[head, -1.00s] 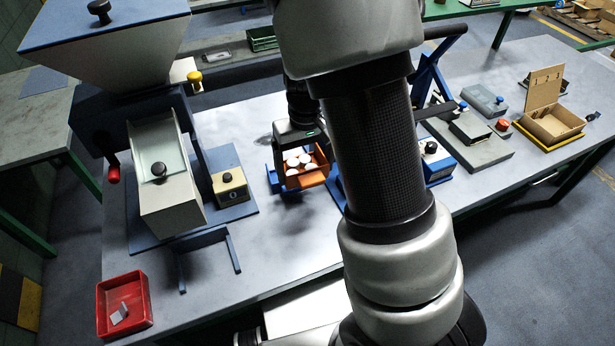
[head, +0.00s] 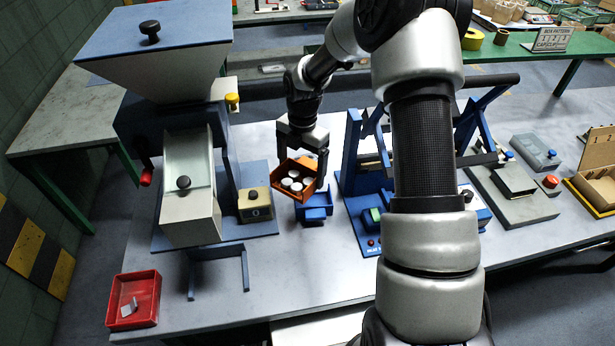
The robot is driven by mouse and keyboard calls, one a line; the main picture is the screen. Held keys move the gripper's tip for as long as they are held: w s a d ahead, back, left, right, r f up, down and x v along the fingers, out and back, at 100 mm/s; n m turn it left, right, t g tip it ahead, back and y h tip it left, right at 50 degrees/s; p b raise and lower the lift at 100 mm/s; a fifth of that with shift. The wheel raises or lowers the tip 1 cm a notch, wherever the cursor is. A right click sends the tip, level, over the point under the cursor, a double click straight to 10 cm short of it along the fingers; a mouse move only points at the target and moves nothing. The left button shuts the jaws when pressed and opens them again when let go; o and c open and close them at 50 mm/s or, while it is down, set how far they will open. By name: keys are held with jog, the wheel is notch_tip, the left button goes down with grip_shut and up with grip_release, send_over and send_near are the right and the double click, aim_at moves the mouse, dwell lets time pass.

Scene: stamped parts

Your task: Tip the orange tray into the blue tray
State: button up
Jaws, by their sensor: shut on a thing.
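The orange tray (head: 282,195) is held up by my gripper (head: 300,165) in the middle of the head view. My gripper is shut on it from above. The tray is tilted, and several white round parts (head: 294,181) lie in it. The blue tray (head: 316,212) stands on the table just below and to the right of the orange tray. The orange tray partly hides it. What the blue tray holds cannot be told.
A red tray (head: 142,325) with a grey piece stands at the table's front left. A hopper machine (head: 165,60) stands on the left. A blue press frame (head: 352,160) stands close on the right. The grey table (head: 285,290) is clear in front.

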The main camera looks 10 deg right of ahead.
aim_at(309, 159)
jog(key=w+d+r+n, duration=0.2)
jog(key=w+d+n, duration=0.1)
jog(key=w+n, duration=0.5)
jog(key=shift+n, duration=0.7)
jog(key=f, duration=0.2)
jog(key=s+f, duration=0.1)
jog(key=f, duration=0.1)
jog(key=shift+s+f, duration=0.1)
jog(key=shift+f, duration=0.3)
jog(key=s+t, duration=0.1)
jog(key=s+r+t, duration=0.1)
jog(key=t, duration=0.1)
jog(key=shift+r+t, duration=0.1)
jog(key=shift+t, duration=0.2)
jog(key=shift+b, duration=0.8)
jog(key=b, duration=0.1)
jog(key=t+b, duration=0.1)
jog(key=b, duration=0.1)
jog(key=shift+s+r, duration=0.15)
jog(key=shift+r, duration=0.1)
jog(key=shift+s+t+b, duration=0.15)
jog(key=shift+t+b, duration=0.15)
jog(key=shift+b, duration=0.7)
